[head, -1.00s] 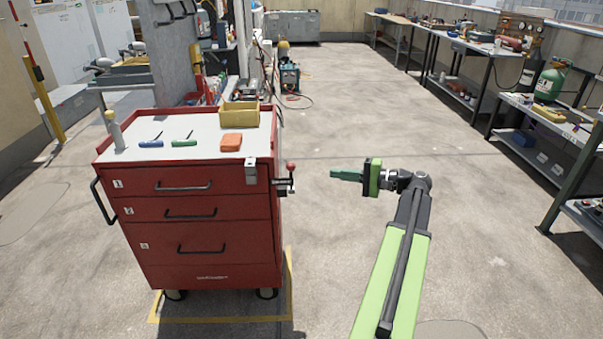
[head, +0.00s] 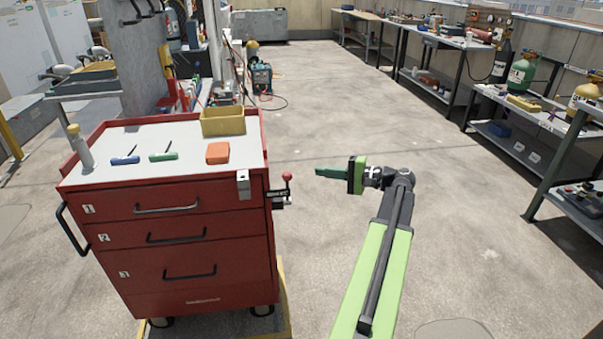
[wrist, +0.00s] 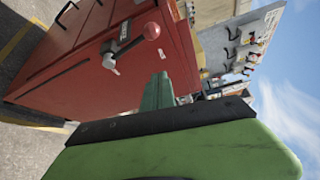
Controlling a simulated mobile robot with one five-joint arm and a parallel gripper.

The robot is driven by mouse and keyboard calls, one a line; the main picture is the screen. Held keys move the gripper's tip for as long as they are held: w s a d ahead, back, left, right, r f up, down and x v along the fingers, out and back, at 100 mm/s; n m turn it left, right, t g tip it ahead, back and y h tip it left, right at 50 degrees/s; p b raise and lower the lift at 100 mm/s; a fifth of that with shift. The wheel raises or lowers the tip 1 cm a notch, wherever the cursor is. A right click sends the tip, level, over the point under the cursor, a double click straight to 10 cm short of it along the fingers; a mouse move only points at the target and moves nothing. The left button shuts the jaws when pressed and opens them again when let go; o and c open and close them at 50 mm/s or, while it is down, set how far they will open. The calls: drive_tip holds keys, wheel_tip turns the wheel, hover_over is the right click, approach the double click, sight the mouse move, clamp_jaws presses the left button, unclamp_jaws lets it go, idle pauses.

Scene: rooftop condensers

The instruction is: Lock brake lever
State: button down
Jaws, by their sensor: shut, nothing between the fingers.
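The brake lever (head: 287,180) has a red ball knob and sticks up from a small dark bracket on the right side of a red tool cart (head: 190,240). In the wrist view the lever (wrist: 130,48) shows on the cart's red side panel, with its knob, metal arm and round pivot. My gripper (head: 318,171) is shut and empty. It points left at the lever from the right, at about knob height in the head view, with a gap between them. In the wrist view its green fingers (wrist: 158,92) are together, below and right of the knob.
On the cart top are a yellow bin (head: 222,121), an orange block (head: 217,153), blue and green tools and a bottle. Workbenches (head: 470,100) line the right wall. The floor (head: 330,110) between is clear.

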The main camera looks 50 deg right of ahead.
sight(287, 189)
drive_tip(key=b+x, duration=0.1)
drive_tip(key=x, duration=0.9)
drive_tip(key=s+a, duration=0.1)
drive_tip(key=s+a+r+p, duration=0.1)
drive_tip(key=s, duration=0.1)
drive_tip(key=shift+a, duration=0.3)
drive_tip(key=shift+f, duration=0.15)
